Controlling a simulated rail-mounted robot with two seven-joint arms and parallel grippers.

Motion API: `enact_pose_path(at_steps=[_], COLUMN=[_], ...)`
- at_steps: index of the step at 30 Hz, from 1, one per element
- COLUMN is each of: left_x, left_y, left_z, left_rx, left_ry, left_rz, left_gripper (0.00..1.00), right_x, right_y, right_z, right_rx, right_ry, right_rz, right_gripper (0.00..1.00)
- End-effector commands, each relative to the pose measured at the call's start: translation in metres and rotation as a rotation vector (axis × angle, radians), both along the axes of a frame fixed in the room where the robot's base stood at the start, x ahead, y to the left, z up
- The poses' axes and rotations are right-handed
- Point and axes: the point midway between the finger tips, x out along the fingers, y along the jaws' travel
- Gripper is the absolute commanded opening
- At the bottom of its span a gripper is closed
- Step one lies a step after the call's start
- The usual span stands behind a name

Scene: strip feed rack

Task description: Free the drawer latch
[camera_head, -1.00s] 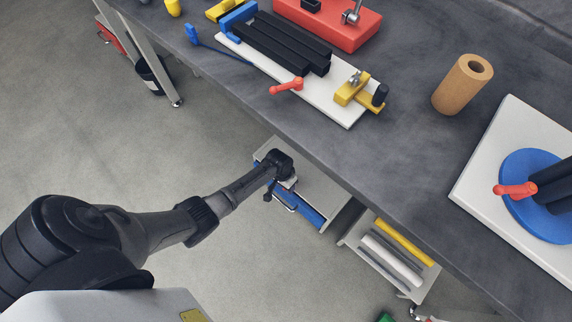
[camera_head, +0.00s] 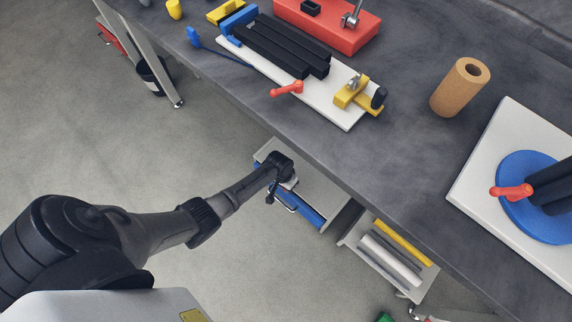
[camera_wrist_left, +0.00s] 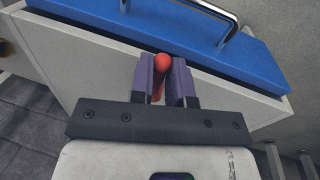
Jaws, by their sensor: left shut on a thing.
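The drawer (camera_head: 308,213) has a blue front and a metal handle and is below the bench's front edge; its blue front (camera_wrist_left: 180,32) and handle (camera_wrist_left: 230,28) fill the top of the left wrist view. My left gripper (camera_head: 276,188) is at the drawer's left part. In the left wrist view, its two fingers (camera_wrist_left: 161,80) are shut on a red round-ended latch lever (camera_wrist_left: 162,63) beside the blue front. The lever's lower part is hidden between the fingers, and I cannot tell its catch position. My right gripper is not in view.
The dark bench top (camera_head: 400,150) overhangs the drawer. An open tray (camera_head: 420,283) with yellow, grey and white strips is to the right. A white board (camera_head: 345,118) with black bars and a cardboard roll (camera_head: 452,98) stand on the bench.

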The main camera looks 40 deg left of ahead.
Motion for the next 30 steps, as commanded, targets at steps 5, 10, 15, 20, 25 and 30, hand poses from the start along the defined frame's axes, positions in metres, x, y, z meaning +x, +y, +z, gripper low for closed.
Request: enact_pose_path(at_steps=[5,10,15,20,25,30], left_x=[0.0,0.002,0.005,0.009,0.014,0.017], left_y=[-0.007,-0.014,-0.021,-0.027,-0.032,-0.035], left_z=[0.006,0.005,0.004,0.003,0.002,0.001], left_rx=[-0.001,-0.002,-0.002,-0.001,-0.002,-0.001], left_ry=[0.003,0.004,0.003,0.002,0.001,0.001], left_rz=[0.125,0.283,0.445,0.591,0.73,0.843], left_gripper=[0.0,0.0,0.0,0.0,0.0,0.0], right_x=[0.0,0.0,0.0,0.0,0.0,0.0], right_y=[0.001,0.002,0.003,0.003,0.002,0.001], right_z=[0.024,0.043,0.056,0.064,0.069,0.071], right_rx=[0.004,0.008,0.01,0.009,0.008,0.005], right_ry=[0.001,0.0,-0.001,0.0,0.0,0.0], right_rz=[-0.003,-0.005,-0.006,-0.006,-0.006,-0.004], right_gripper=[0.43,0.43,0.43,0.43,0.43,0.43])
